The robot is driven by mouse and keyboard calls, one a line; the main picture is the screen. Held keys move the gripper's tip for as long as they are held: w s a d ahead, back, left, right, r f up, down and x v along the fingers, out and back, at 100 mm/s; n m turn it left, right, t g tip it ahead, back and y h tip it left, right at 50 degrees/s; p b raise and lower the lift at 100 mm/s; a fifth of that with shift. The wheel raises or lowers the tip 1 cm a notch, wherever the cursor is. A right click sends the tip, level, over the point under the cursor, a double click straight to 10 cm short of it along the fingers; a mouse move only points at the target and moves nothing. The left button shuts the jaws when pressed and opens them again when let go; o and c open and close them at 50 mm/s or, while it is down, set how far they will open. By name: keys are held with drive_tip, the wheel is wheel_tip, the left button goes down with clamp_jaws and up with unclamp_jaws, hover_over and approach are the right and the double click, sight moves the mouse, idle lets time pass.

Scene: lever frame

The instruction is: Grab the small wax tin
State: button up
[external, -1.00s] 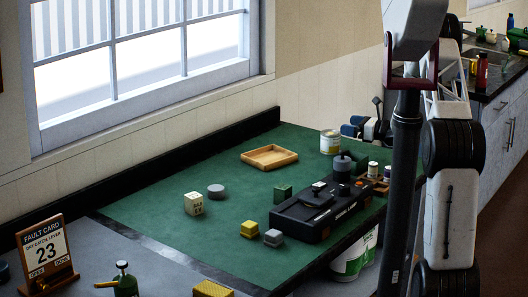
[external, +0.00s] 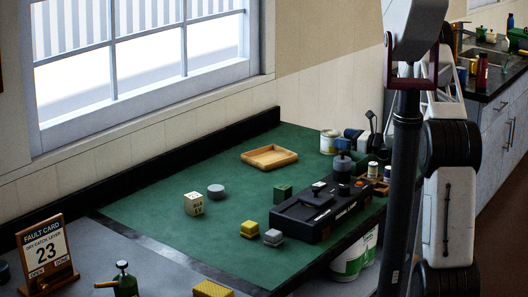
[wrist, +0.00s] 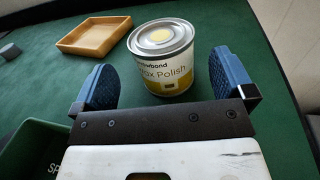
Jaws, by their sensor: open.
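My gripper (wrist: 163,62) is open, with one blue finger on each side of the tin in the wrist view. In the external view my gripper (external: 345,141) is small, just right of the tin.
A shallow wooden tray (wrist: 95,35) lies left of the tin. A green box (wrist: 32,150) is at the wrist view's lower left. The black fixture (external: 318,214) stands in front of the tin in the external view. The mat around the tray is mostly clear.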

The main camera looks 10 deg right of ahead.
sight(331, 132)
drive_tip(key=shift+w+a, duration=0.15)
drive_tip(key=shift+a, duration=0.05)
drive_tip(key=shift+x, duration=2.6)
drive_tip(key=shift+w+d+r, duration=0.1)
drive_tip(key=shift+d, duration=0.05)
drive_tip(key=c, duration=1.1)
drive_tip(key=shift+o, duration=0.2)
drive_tip(key=shift+r, duration=0.1)
drive_tip(key=shift+r, duration=4.95)
